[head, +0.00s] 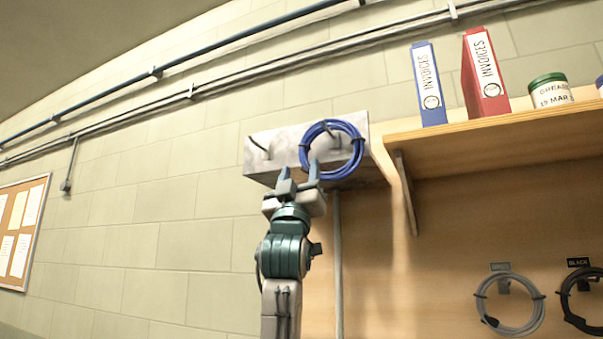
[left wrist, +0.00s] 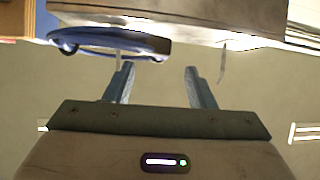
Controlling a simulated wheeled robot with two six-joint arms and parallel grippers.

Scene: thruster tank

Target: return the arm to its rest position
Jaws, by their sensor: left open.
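My left gripper (head: 299,178) is raised in front of the wall, just below a coil of blue cable (head: 334,150). Its two fingers are spread apart, with nothing between them in the left wrist view (left wrist: 160,86). The blue coil hangs on a hook on the front of a grey metal box (head: 283,142). In the left wrist view the coil (left wrist: 105,40) lies beyond and to the left of the fingers. A second, empty hook (head: 258,147) sticks out at the box's left. My right gripper is not in view.
A wooden shelf (head: 500,125) to the right carries a blue binder (head: 428,85), a red binder (head: 484,75) and a tin (head: 550,92). Grey (head: 510,304) and black (head: 583,300) cable coils hang on the wooden board below. The wall left of my arm is free up to a notice board (head: 20,232).

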